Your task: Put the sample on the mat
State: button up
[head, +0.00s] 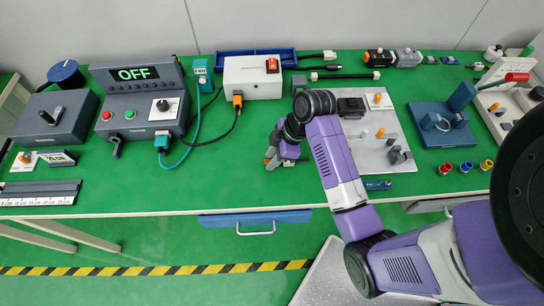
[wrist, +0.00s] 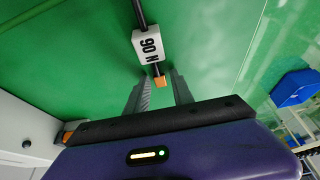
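My gripper (head: 275,160) is low over the green tabletop, left of the light grey plate. In the wrist view its two grey fingers (wrist: 160,90) are apart. A white block marked "90 N" (wrist: 148,46) on a dark rod lies just beyond the fingertips. The rod's orange end (wrist: 160,79) points between the fingers, and no grip on it shows. My arm hides most of this piece in the head view. It may be the sample, but I cannot tell for sure. The light grey plate (head: 372,160), possibly the mat, carries several small parts.
A white box with a red switch (head: 252,75) stands behind my gripper, its cable running left to the console (head: 140,95). Right of the plate are a blue fixture (head: 440,122) and several coloured cups (head: 466,167). Green tabletop left of my gripper is clear.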

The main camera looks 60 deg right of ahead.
jog(key=shift+o, duration=0.3)
jog(key=shift+r, duration=0.1)
jog(key=shift+p+v, duration=2)
jog(key=shift+v, duration=4.1)
jog(key=s+a+f+m+t+h, duration=0.1)
jog(key=a+f, duration=0.1)
jog(key=a, duration=0.2)
jog(key=a+f+m+t+h, duration=0.1)
jog(key=a+m, duration=0.1)
jog(key=a, duration=0.3)
jog(key=s+a+f+m+t, duration=0.1)
jog(key=a+f+m+t, duration=0.1)
jog(key=a, duration=0.2)
jog(key=shift+s+a+f+h, duration=0.2)
jog(key=shift+s+f+h, duration=0.1)
jog(key=shift+h, duration=0.1)
jog(key=s+a+r+m+t, duration=0.1)
jog(key=s+a+r+t, duration=0.1)
jog(key=s+r, duration=0.5)
jog(key=s+a+r+m+t, duration=0.1)
jog(key=s+r+t, duration=0.4)
jog(key=r, duration=0.6)
jog(key=shift+s+a+m+t, duration=0.3)
jog(key=shift+s+a, duration=0.6)
jog(key=shift+s, duration=0.1)
